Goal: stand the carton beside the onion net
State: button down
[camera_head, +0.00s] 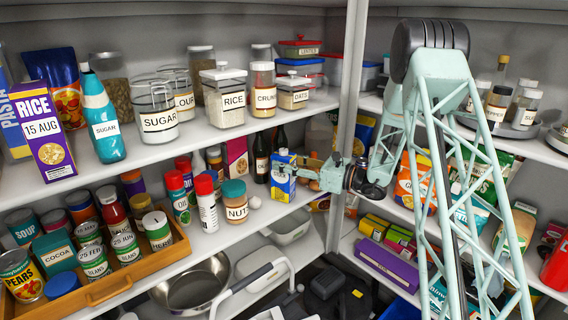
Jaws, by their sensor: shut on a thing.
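A blue and yellow carton (283,178) is upright at the middle shelf, towards its right end near the corner. My gripper (297,171) reaches in from the right and is shut on the carton. An orange-brown bundle (314,184), which looks like the onion net, shows just right of the carton, partly hidden behind my gripper. I cannot tell whether the carton's base touches the shelf or how wide the gap to the net is.
Dark bottles (261,157) stand behind and left of the carton. A nuts jar (235,201) and a spray can (206,203) stand farther left. The corner post (347,100) is close to my wrist.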

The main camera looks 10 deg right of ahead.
jog(key=c, duration=1.9)
grip_release()
jog(key=shift+o, duration=0.2)
jog(key=shift+r, duration=0.1)
jog(key=p+v, duration=0.1)
jog(key=v, duration=1.1)
jog(key=shift+p, duration=0.35)
jog(key=shift+a+r, duration=0.1)
jog(key=shift+r, duration=0.05)
